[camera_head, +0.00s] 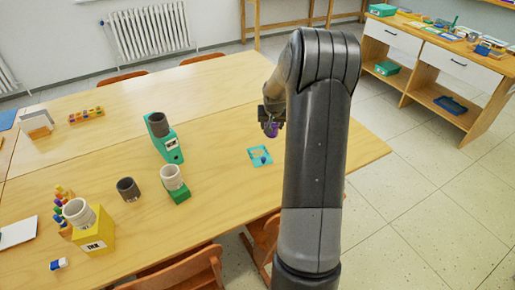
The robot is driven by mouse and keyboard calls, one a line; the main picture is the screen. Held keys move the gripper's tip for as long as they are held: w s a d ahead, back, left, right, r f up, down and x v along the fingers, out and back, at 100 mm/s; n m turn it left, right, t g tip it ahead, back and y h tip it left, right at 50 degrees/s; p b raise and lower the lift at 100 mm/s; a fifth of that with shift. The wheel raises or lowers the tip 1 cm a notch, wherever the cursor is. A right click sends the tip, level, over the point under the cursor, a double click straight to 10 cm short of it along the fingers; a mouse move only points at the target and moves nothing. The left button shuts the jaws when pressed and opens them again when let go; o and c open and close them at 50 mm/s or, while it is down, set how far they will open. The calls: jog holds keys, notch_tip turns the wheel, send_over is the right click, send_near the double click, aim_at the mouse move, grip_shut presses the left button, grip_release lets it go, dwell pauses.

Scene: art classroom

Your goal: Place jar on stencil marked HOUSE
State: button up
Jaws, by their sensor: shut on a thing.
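My gripper (266,116) is partly hidden behind my arm, above the right part of the table. It is shut on a small purple object (271,130), which looks like the jar; only part of it shows. A flat teal stencil (254,161) lies on the table below and slightly left of the gripper. It has a pale cut-out shape and a small dark blue patch near its middle. Any word on it is too small to read. The held jar is apart from the stencil, above and beyond it in the picture.
Left of the stencil stand a green box with a dark cup (158,124), a white cup (172,177) on a green block, a dark cup (128,189) and a yellow box (95,238) with a white cup. The table (225,115) is clear around the stencil. Chairs (180,272) line the front edge.

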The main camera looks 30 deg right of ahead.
jog(key=s+d, duration=0.3)
jog(key=s, duration=0.4)
send_near(259, 151)
jog(key=shift+w+d+r, duration=0.15)
jog(key=shift+w+d, duration=0.2)
jog(key=shift+w, duration=0.2)
jog(key=shift+f, duration=1.95)
jog(key=shift+f, duration=0.15)
jog(key=o, duration=1.2)
